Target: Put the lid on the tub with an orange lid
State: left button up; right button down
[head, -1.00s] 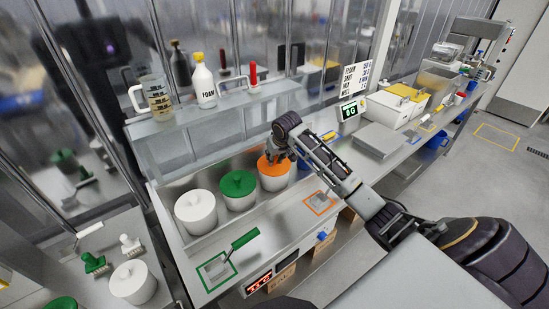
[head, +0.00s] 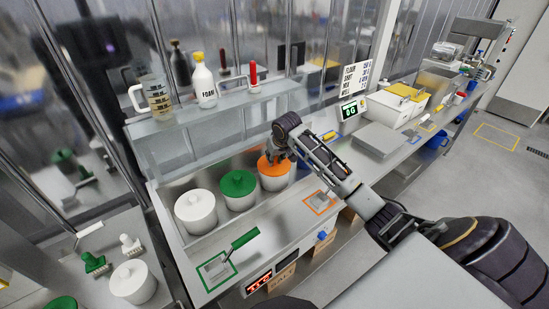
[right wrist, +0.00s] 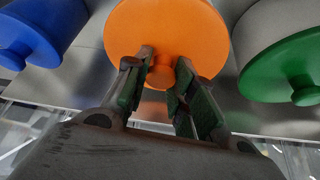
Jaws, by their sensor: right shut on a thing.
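The orange lid (head: 268,167) lies over the top of a white tub (head: 273,184), the rightmost tub of the row that shows clearly in the head view. Whether its rim is fully seated I cannot tell. My right gripper (head: 279,158) comes down on the lid from above. In the right wrist view the fingers (right wrist: 163,85) are shut on the knob of the orange lid (right wrist: 165,30). The tub's body is hidden below the lid there. My left gripper is not in view.
A green-lidded tub (head: 238,202) and a white-lidded tub (head: 196,221) stand left of it. A blue-lidded tub (right wrist: 35,35) shows on the other side in the wrist view. A green-handled scraper (head: 243,239) lies at the counter front. A shelf with bottles (head: 205,90) runs behind.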

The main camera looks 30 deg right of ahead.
dwell(0.8)
jog(key=c, duration=1.1)
grip_release()
jog(key=shift+o, duration=0.2)
jog(key=o, duration=0.4)
jog(key=shift+o, duration=0.2)
jog(key=shift+r, duration=3.5)
